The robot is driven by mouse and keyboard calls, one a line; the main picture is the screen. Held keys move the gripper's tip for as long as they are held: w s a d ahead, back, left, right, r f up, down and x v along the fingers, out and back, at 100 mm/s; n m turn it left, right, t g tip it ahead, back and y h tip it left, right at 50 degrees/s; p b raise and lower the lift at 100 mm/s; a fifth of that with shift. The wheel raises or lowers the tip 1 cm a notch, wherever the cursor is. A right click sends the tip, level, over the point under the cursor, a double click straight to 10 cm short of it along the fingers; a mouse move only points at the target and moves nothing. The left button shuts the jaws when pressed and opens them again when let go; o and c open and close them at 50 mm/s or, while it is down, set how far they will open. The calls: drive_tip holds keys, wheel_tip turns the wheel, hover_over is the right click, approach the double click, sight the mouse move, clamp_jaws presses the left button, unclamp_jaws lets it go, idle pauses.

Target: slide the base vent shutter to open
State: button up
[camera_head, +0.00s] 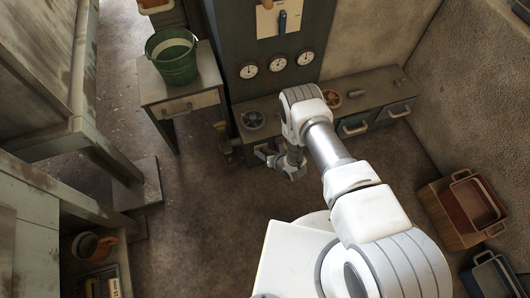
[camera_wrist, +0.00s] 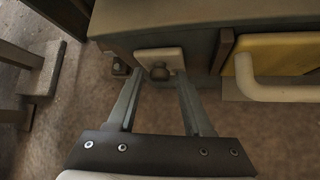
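The base vent shutter appears to be a small pale plate (camera_wrist: 148,57) with a dark round knob (camera_wrist: 159,73), on the front face of a low grey base in the wrist view. My gripper (camera_wrist: 160,82) is open, with one finger to the left of the knob and the other to the right. Gaps show between the knob and both fingers, and I cannot tell whether the tips reach its depth.
A yellow drawer front with a pale bar handle (camera_wrist: 285,92) is right of the shutter. The low grey bench (camera_head: 375,95) carries small round parts. A green bucket (camera_head: 172,62) stands on a side table at left. Red and dark trays (camera_head: 476,203) lie at right. The middle floor is clear.

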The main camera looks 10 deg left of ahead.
clamp_jaws()
drive_tip(key=shift+w, duration=0.1)
idle(1.1)
